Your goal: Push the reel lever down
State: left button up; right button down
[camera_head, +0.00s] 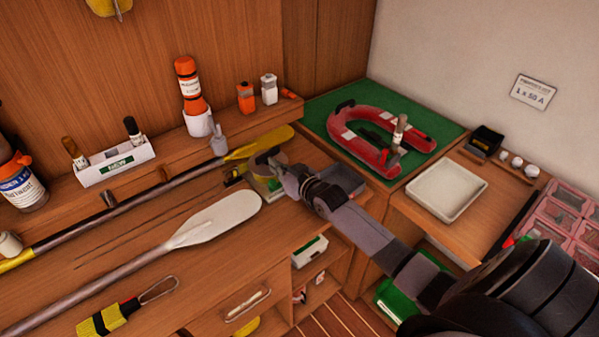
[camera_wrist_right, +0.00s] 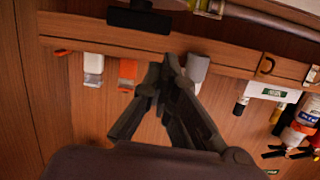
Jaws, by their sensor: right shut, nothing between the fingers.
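My right gripper (camera_head: 277,168) reaches in from the lower right over the bench and is shut and empty. In the right wrist view its fingers (camera_wrist_right: 168,65) meet at the tips. A small reel-like fitting (camera_head: 265,186) with a pale, yellowish body sits on the bench under the gripper, which covers much of it. I cannot clearly make out the reel lever or whether the fingers touch it. A dark bar (camera_wrist_right: 145,19) lies beyond the fingertips in the right wrist view; I cannot tell if it is the lever. My left gripper is not in view.
A white paddle (camera_head: 218,218) and a yellow-bladed paddle (camera_head: 262,143) lie on the bench. An orange bottle (camera_head: 187,83) stands in a white cup behind. A red horseshoe-shaped object (camera_head: 362,118) lies on a green mat. A white tray (camera_head: 447,190) is at right.

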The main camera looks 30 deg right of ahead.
pick_arm(q)
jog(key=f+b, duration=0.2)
jog(key=b, duration=0.1)
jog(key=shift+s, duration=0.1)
pick_arm(e)
jog(key=a+v, duration=0.1)
jog(key=v, duration=0.9)
jog(key=shift+d, duration=0.4)
jog(key=shift+r, duration=0.1)
jog(key=shift+s, duration=0.1)
